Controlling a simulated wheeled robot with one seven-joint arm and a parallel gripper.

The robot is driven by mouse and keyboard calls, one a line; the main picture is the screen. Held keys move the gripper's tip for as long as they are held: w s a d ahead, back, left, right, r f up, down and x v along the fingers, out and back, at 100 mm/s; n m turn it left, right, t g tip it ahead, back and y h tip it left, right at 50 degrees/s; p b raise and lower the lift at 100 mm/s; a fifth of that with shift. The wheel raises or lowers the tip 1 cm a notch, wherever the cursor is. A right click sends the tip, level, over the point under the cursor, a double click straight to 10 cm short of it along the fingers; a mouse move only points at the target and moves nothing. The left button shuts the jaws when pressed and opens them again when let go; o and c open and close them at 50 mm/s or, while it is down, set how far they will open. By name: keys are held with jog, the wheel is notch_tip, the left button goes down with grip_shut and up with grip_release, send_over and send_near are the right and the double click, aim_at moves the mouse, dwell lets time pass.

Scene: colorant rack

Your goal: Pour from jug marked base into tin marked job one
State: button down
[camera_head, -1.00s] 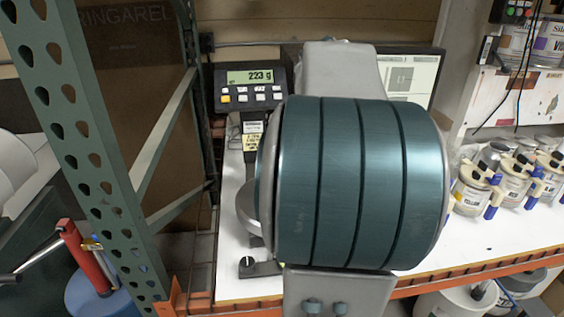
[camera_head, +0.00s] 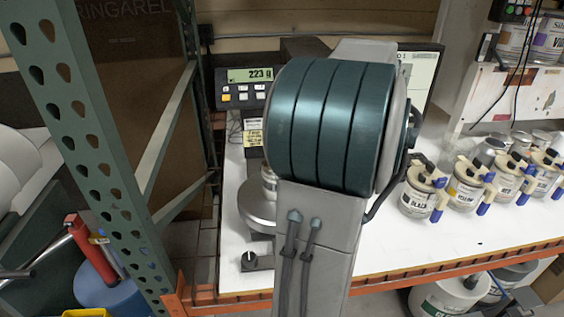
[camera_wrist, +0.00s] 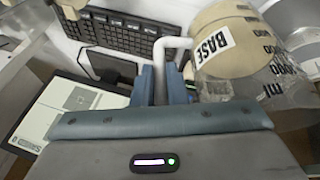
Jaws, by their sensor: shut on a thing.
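The clear jug marked BASE (camera_wrist: 225,50) shows at the upper right of the wrist view. It is tilted and has beige liquid in it, with printed marks on its wall. My gripper (camera_wrist: 168,82) is shut on the jug's white handle (camera_wrist: 172,48). In the head view my arm hides the gripper and the jug. A tin (camera_head: 268,184) stands on the round plate of the scale (camera_head: 256,207), mostly hidden behind my arm. Its label cannot be read, so I cannot tell whether it is job one. The scale's display (camera_head: 250,75) reads 223 g.
Several colorant tins with clamps, one marked black (camera_head: 418,192), stand in a row at the right. A green rack post (camera_head: 85,150) rises at the left. A keyboard (camera_wrist: 115,32) and a monitor (camera_wrist: 70,110) lie close to the gripper in the wrist view. The front right bench top is clear.

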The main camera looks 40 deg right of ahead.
jog(key=shift+s+d+f+t+y+b, duration=0.65)
jog(key=shift+d+f+y, duration=0.5)
jog(key=shift+f, duration=0.7)
jog(key=shift+m+y, duration=0.25)
jog(key=shift+m, duration=0.05)
notch_tip(320, 180, up, 5)
jog(key=p, duration=0.2)
jog(key=shift+w+a+p, duration=0.1)
jog(key=shift+a+p, duration=0.05)
jog(key=shift+p, duration=0.25)
dwell(0.5)
